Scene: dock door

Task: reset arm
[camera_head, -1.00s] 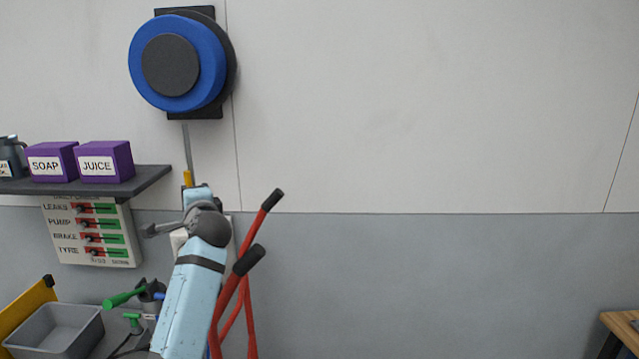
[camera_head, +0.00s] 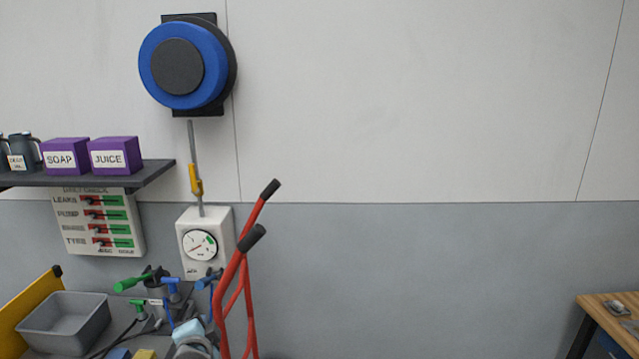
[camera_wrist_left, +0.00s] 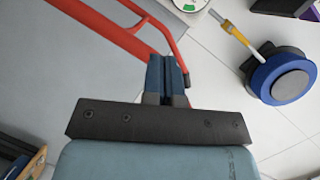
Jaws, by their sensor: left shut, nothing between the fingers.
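My left arm (camera_head: 192,340) shows only as a light blue and grey part at the bottom of the head view, left of the red handles. In the left wrist view, my left gripper (camera_wrist_left: 167,65) has its two dark blue fingers together with nothing between them. The red tubular frame (camera_wrist_left: 122,38) lies beyond the fingers in that view; whether they touch cannot be told. My right gripper is in neither view.
Red handles with black grips (camera_head: 240,265) stand right of my left arm. A gauge box (camera_head: 205,242), blue reel (camera_head: 178,66), shelf (camera_head: 150,173), grey bin (camera_head: 65,322) and green-handled tool (camera_head: 133,283) are nearby. A wooden table (camera_head: 607,306) is far right. The middle wall is clear.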

